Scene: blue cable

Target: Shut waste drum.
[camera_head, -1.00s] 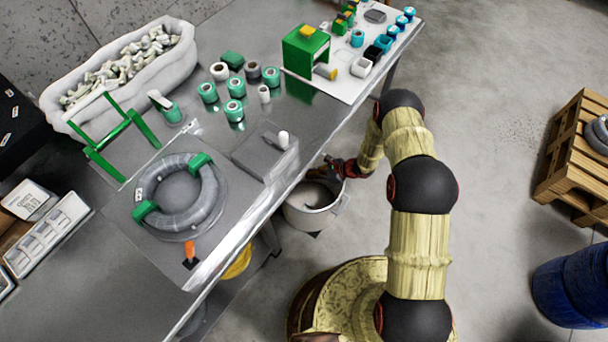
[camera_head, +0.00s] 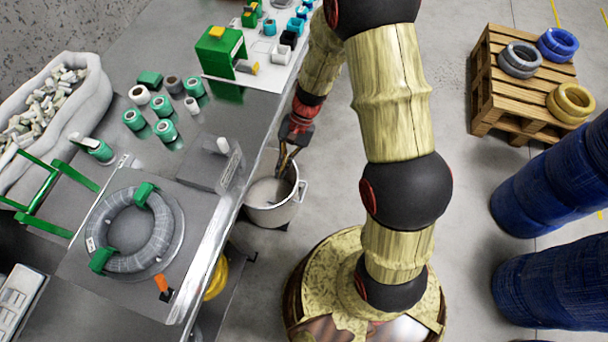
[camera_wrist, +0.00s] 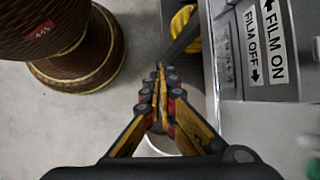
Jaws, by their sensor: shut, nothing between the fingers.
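The waste drum (camera_head: 268,213) looks like the pale grey round bin on the floor beside the workbench. Its top looks open in the head view, with a grey inside showing and a handle on its right. I cannot make out a separate lid. My gripper (camera_head: 285,165) points down at the drum's far rim, its fingers together and empty. I cannot tell whether they touch the drum. In the wrist view my gripper (camera_wrist: 160,72) shows its yellow and black fingers meeting at the tips. A pale curved part of the drum (camera_wrist: 157,147) shows behind them, mostly hidden.
The metal workbench (camera_head: 215,228) borders the drum on the left and holds a coiled grey cable (camera_head: 130,262), green-labelled rolls and a film device (camera_wrist: 262,45). Yellow coils (camera_wrist: 190,28) lie under it.

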